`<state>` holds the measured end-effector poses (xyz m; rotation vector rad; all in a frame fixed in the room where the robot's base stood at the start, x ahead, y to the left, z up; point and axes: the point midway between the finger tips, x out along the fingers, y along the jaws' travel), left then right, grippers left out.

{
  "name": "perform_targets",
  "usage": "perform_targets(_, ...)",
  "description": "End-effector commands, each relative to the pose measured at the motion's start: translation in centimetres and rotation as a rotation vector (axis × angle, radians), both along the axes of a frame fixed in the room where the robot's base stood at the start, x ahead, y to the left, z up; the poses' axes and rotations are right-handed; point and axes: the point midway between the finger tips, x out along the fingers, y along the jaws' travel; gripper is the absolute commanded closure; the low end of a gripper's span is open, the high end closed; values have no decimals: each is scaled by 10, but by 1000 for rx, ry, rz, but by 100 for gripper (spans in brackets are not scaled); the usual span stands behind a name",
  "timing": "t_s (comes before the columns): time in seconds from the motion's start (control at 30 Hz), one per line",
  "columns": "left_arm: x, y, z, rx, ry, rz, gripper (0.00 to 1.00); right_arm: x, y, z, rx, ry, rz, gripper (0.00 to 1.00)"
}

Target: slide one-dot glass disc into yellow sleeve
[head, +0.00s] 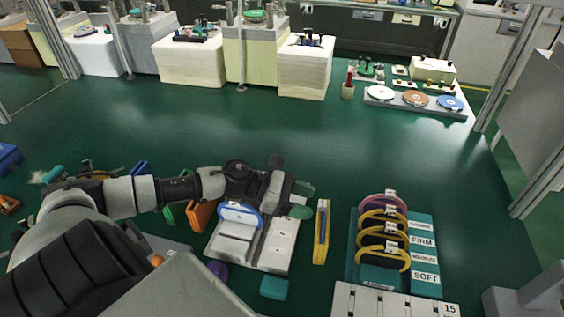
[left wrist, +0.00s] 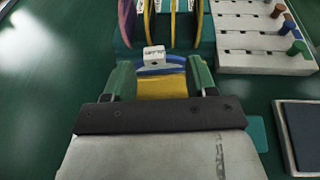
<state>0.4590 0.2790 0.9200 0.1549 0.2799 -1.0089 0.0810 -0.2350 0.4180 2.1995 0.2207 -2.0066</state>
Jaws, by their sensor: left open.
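The yellow sleeve (head: 316,252) stands upright just right of the white rack, with a blue strip showing inside it. In the left wrist view the yellow sleeve (left wrist: 162,87) shows between my fingers, with a blue-rimmed disc (left wrist: 160,70) at its top. The disc carries a white tag with a small dark mark; how deep it sits is hard to tell. My left gripper (head: 302,200) is open, with green finger pads on either side of the tag and a gap to each. Another blue-rimmed disc (head: 239,216) with a white tag stands in the rack. My right gripper is not in view.
The white rack (head: 276,245) stands left of the sleeve. Several tagged rings stand on a teal base (head: 425,222) at the right, behind a slotted white board (head: 390,303). Orange (head: 200,215) and green sleeves stand left. The middle of the green table is clear.

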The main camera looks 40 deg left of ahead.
Motion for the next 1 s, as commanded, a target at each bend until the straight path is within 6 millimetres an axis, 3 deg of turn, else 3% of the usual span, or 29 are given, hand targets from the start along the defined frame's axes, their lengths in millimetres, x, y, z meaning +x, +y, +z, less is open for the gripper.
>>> perform_targets(0.17, -16, 23, 5, 3, 5, -1, 43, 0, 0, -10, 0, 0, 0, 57)
perform_targets(0.5, -34, 53, 19, 0, 4, 1, 43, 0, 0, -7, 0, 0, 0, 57)
perform_targets(1.0, -40, 64, 24, 0, 0, 0, 43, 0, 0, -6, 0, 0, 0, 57)
